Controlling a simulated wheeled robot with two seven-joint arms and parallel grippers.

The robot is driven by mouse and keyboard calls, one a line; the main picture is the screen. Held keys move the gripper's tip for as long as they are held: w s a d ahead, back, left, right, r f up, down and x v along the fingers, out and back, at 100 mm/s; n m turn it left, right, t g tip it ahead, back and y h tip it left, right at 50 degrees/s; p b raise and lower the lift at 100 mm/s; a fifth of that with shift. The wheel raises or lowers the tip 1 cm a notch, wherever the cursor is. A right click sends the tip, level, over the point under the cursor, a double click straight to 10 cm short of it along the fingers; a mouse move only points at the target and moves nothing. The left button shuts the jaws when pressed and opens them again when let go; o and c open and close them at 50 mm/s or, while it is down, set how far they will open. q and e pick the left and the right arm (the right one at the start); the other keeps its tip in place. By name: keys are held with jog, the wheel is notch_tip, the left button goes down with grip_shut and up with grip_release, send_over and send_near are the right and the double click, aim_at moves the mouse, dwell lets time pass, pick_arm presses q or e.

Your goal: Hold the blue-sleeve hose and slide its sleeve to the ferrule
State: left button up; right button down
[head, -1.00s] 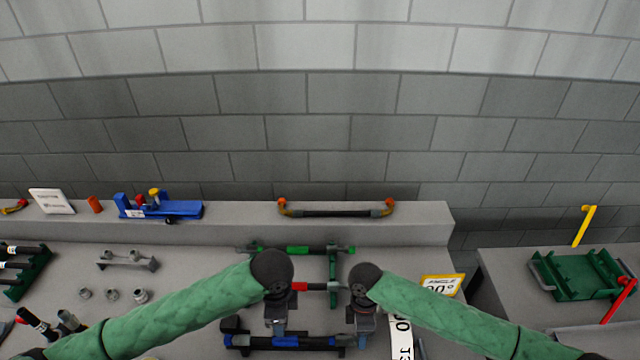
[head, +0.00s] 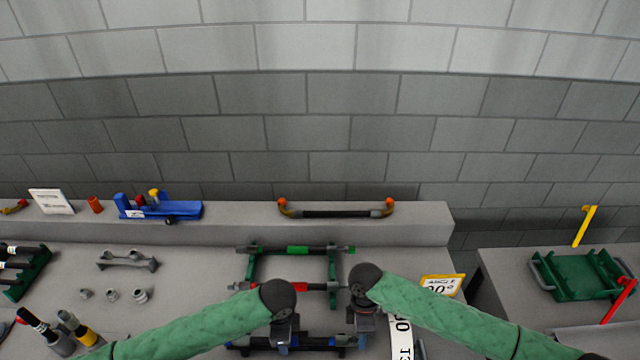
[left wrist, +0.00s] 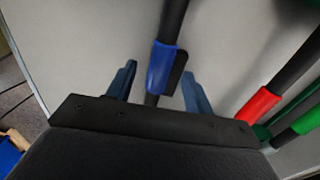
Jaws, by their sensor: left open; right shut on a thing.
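The blue-sleeve hose (head: 322,341) lies crosswise at the near end of the green rack, partly hidden by my grippers in the head view. Its blue sleeve (left wrist: 162,68) sits around the black hose in the left wrist view. My left gripper (left wrist: 160,80) is open, with one blue finger on each side of the hose and a gap to each. I cannot make out the ferrule.
The red-sleeve hose (head: 303,287) and green-sleeve hose (head: 297,250) lie farther back on the green rack (head: 252,268). A yellow angle sign (head: 442,282) and white strip (head: 402,335) are to the right. Grey fittings (head: 112,295) stand left, with bare table between.

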aim_at(263, 339)
pick_arm(q)
jog(key=shift+f, duration=0.9)
jog(key=c, duration=1)
jog(key=shift+a, duration=2.95)
jog(key=o, duration=1)
notch_tip(263, 339, up, 12)
